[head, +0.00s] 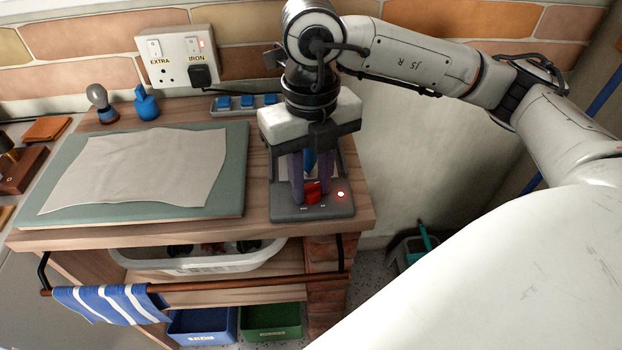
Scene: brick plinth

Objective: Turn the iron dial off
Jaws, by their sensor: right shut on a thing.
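The iron's dark grey stand (285,212) sits at the right end of the wooden worktop. A small red dial (313,192) shows on its front part, and a red light (341,194) glows to the right of it. My right gripper (312,188) reaches straight down over the stand, its dark fingers shut around the red dial. A blue part, seemingly of the iron (308,160), shows between the fingers; the gripper hides most of it. The dial's exact angle cannot be read. My left gripper is not in view.
A wall socket panel (176,57) marked EXTRA and IRON has a black plug in its IRON side and a lit red spot. A grey cloth (137,170) lies on a green pad (230,185) left of the stand. A striped towel (110,304) hangs on the front rail.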

